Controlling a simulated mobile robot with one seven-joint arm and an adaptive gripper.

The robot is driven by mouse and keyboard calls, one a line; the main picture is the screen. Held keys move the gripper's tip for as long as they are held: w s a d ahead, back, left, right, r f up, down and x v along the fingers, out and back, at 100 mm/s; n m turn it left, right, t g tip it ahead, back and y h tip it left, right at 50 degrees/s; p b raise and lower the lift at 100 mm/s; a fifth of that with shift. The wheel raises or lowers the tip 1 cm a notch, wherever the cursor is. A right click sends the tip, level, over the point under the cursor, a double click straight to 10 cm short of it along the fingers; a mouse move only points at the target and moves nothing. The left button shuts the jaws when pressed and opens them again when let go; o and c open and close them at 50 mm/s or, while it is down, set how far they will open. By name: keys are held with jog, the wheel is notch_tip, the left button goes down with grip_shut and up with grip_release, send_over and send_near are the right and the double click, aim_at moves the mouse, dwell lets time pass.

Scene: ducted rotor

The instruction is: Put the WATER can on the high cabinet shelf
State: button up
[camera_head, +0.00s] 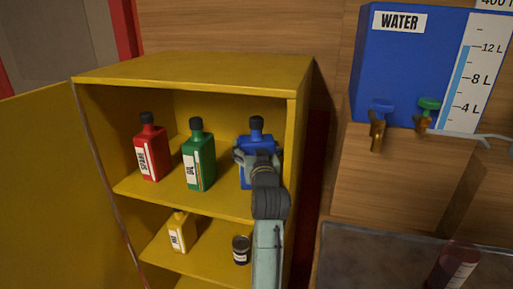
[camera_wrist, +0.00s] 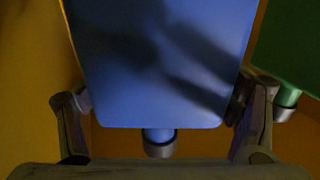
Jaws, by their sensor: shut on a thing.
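A blue can (camera_head: 257,139) with a dark cap stands upright in the right part of the high shelf (camera_head: 220,206) of the yellow cabinet. Its label is not visible, so I cannot read WATER on it. My gripper (camera_head: 258,162) is around it from the front. In the wrist view the blue can (camera_wrist: 155,70) fills the space between the two fingers of my gripper (camera_wrist: 158,108), with its cap pointing down in the picture. My arm hides the can's lower front, and I cannot tell whether its base touches the shelf.
A red can (camera_head: 150,148) and a green can (camera_head: 199,160) stand left on the same shelf. A yellow can (camera_head: 178,233) and a dark jar (camera_head: 241,250) are on the shelf below. The cabinet's right wall (camera_head: 299,150) is close to my gripper. A blue WATER tank (camera_head: 405,75) is at right.

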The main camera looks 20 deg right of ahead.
jog(key=shift+f+b, duration=0.4)
jog(key=shift+f, duration=0.1)
dwell(0.4)
jog(key=o, duration=1.7)
jog(key=shift+o, duration=0.9)
jog(key=shift+f, duration=0.15)
